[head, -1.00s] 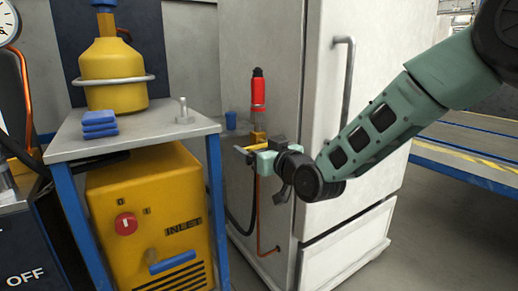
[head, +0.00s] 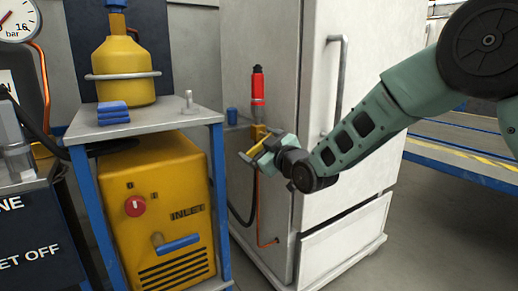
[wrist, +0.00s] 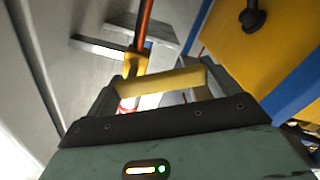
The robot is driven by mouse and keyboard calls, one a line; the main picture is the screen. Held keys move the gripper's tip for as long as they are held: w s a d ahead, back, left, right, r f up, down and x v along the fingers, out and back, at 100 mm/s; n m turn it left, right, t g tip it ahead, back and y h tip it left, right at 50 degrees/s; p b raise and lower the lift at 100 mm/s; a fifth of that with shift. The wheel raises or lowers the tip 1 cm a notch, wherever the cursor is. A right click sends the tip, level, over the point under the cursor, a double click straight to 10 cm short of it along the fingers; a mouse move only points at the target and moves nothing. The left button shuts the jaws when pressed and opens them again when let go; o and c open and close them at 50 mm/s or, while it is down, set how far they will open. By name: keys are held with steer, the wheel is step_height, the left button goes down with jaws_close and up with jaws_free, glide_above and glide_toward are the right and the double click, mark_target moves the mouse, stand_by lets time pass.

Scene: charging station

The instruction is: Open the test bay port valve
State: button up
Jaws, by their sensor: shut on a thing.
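The port valve has a yellow body (head: 258,132) on the side of the tall white cabinet, below a red cylinder (head: 258,88). An orange pipe runs down from it; the pipe (wrist: 146,22) and yellow valve body (wrist: 135,64) also show in the wrist view. My gripper (head: 264,154) is at the valve, shut on its yellow handle (head: 248,155). In the wrist view the handle (wrist: 165,84) is a yellow bar crossing between the fingers. The handle slants in the head view. My gripper hides part of the valve.
A blue-framed metal table (head: 150,125) stands to the left, with a yellow bottle (head: 126,62) and folded blue cloths (head: 113,112) on top. A yellow inlet unit (head: 160,230) is under it. The white cabinet (head: 345,190) with a vertical handle is close to my arm.

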steer(key=n, duration=0.2)
steer(key=f+n+b, duration=0.1)
steer(key=n+b, duration=0.1)
steer(key=n, duration=0.1)
steer(key=shift+w+d+f+n, duration=0.3)
steer(key=shift+d+f, duration=0.05)
steer(key=shift+d, duration=0.05)
steer(key=shift+w+d+f+n+b, duration=0.1)
steer(key=shift+w+d+n+b, duration=0.3)
steer(key=shift+n, duration=0.65)
steer(key=shift+s+d+f+n+b, duration=0.15)
steer(key=shift+n+b, duration=0.45)
steer(key=shift+n, duration=0.5)
steer(key=shift+w+d+f+n+b, duration=0.1)
steer(key=shift+w+d+n+b, duration=0.3)
steer(key=shift+n, duration=0.65)
steer(key=shift+s, duration=0.1)
steer(key=o, duration=1.2)
steer(key=shift+c, duration=0.2)
steer(key=p+v, duration=0.4)
steer(key=v, duration=1.3)
steer(key=shift+s+d+r, duration=0.1)
steer(key=shift+s, duration=0.1)
